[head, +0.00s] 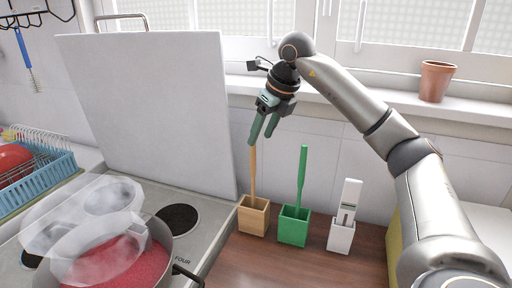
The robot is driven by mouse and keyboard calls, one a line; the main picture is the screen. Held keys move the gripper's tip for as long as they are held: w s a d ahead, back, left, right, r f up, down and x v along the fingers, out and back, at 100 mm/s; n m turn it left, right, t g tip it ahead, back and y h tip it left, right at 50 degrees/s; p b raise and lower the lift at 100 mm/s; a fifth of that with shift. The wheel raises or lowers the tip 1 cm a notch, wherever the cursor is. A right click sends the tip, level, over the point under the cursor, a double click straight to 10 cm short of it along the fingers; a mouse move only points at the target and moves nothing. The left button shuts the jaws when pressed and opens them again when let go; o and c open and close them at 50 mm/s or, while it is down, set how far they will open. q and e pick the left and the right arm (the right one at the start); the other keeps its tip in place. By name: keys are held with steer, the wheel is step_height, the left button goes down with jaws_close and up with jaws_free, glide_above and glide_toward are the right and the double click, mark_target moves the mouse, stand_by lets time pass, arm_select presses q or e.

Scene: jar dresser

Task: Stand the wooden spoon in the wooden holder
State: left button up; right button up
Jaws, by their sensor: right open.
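The wooden spoon (253,175) stands upright in the wooden holder (253,216), with its handle rising out of the top. The holder stands on the brown counter beside the stove. My right gripper (262,138) is open and empty, pointing down just above and beside the spoon's upper end. The gripper looks apart from the spoon, though the gap in depth is hard to judge. The spoon's lower part is hidden inside the holder. My left gripper is not in view.
A green holder (294,228) with a green utensil and a white holder (341,236) with a white utensil stand to the right. A pot (110,262) with red contents is on the stove. A tall pale panel (150,110) stands behind it. A terracotta pot (437,80) sits on the sill.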

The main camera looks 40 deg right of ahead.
steer(key=shift+v, duration=1.75)
steer(key=shift+f, duration=0.1)
